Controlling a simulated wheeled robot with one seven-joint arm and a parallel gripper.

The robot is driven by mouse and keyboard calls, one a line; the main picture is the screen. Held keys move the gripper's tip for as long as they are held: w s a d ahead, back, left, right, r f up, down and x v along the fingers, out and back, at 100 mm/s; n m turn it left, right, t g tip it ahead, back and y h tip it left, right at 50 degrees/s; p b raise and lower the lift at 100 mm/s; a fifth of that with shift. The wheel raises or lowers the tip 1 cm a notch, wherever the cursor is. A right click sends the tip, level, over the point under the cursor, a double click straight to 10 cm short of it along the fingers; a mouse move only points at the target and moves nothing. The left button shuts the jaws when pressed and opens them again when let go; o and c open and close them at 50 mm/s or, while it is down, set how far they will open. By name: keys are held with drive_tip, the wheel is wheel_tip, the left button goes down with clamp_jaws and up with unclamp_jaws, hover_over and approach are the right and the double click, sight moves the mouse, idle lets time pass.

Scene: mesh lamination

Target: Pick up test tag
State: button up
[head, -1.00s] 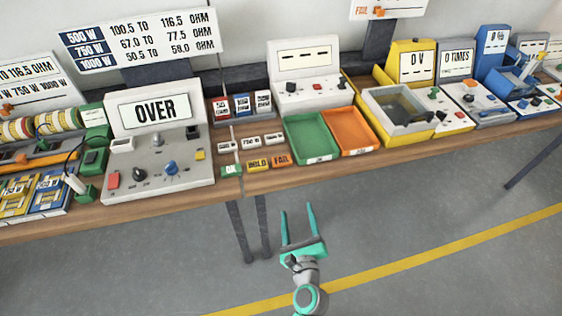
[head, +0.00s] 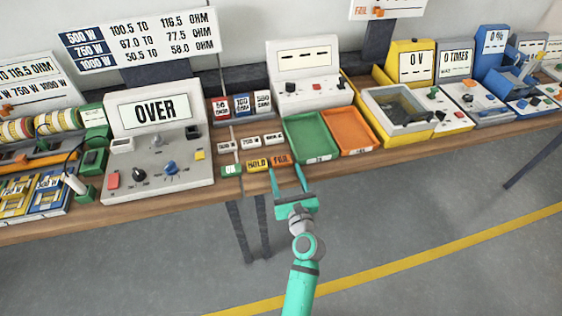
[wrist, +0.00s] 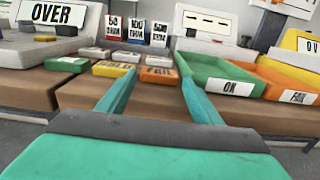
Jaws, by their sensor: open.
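No tag legibly reads "test". Small tags lie on the wooden bench: a green one (head: 231,170), a yellow HOLD tag (head: 257,165) and an orange FAIL tag (head: 281,159). Behind them is a row of white tags (head: 250,142) with small lettering. My gripper (head: 287,170) is open and empty at the bench's front edge, its fingertips just in front of the FAIL tag. In the wrist view the FAIL tag (wrist: 160,75) shows between the two fingers, and the HOLD tag (wrist: 114,69) is left of it. Whether the fingertips touch anything cannot be told.
A green OK tray (head: 310,137) and an orange FAIL tray (head: 350,131) stand right of the tags. A grey tester (head: 160,150) reading OVER stands left. Upright red, blue and white blocks (head: 241,105) stand behind. The floor in front is clear.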

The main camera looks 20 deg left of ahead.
sight(283, 164)
drive_tip(key=shift+x, duration=1.95)
drive_tip(key=c, duration=0.7)
